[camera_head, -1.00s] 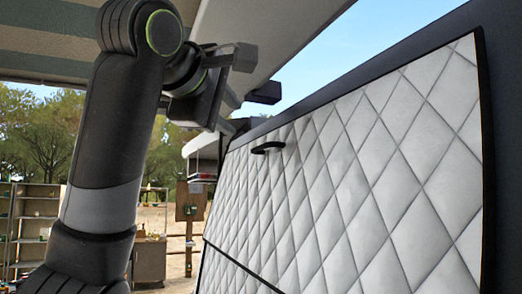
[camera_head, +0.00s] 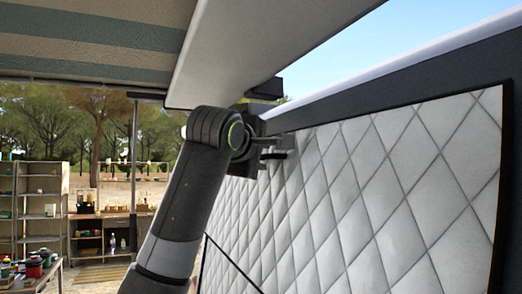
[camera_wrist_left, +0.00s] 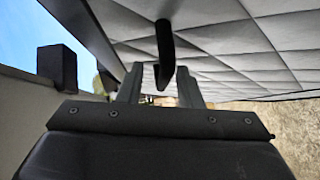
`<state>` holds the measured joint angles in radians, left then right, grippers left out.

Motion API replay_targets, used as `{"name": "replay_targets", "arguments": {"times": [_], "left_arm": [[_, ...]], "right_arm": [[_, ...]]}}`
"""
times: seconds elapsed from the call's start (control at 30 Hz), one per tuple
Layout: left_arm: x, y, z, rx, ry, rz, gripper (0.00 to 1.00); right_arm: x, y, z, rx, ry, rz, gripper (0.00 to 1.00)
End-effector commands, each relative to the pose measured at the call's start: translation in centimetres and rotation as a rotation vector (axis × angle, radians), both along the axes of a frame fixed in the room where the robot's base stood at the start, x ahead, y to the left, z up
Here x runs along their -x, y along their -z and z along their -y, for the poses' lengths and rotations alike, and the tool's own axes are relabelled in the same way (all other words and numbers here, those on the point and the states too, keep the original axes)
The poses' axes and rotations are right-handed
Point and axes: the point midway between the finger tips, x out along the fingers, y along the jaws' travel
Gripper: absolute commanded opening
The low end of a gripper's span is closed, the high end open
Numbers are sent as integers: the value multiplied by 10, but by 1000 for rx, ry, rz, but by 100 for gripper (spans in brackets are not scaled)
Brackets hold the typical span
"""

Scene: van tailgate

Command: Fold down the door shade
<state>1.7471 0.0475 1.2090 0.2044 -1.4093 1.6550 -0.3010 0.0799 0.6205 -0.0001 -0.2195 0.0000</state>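The door shade (camera_head: 350,200) is a silver-white quilted panel with a dark edge, lying up against the tilted door. Its black handle (camera_wrist_left: 165,45) is near the shade's top edge; in the head view the gripper partly hides it. My left gripper (camera_head: 272,148) is at the handle. In the left wrist view the two fingers (camera_wrist_left: 160,76) stand apart, with the handle's near end between their tips. Gaps show on both sides of it, so the fingers do not appear closed on it. My right gripper is not in view.
A pale overhanging panel (camera_head: 250,45) and a striped awning (camera_head: 90,40) are above my left arm. A dark block (camera_head: 264,90) sits under the panel's edge, close above the gripper. Shelves (camera_head: 40,205) and a bench (camera_head: 100,235) stand farther back at left.

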Motion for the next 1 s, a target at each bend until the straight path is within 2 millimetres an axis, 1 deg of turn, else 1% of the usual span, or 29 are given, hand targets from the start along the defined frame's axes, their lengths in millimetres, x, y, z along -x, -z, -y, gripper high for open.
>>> {"name": "replay_targets", "arguments": {"times": [0.03, 0.37, 0.6, 1.0], "left_arm": [[-2, -1, 1, 0, 0, 0, 32], [-4, 1, 2, 0, -1, 1, 32], [-4, 0, 2, 1, -1, 2, 1], [-3, -3, -1, 9, -3, 14, 0]], "right_arm": [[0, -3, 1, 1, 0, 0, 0], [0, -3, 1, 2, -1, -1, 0], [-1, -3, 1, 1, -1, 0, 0], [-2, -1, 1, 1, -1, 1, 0]]}}
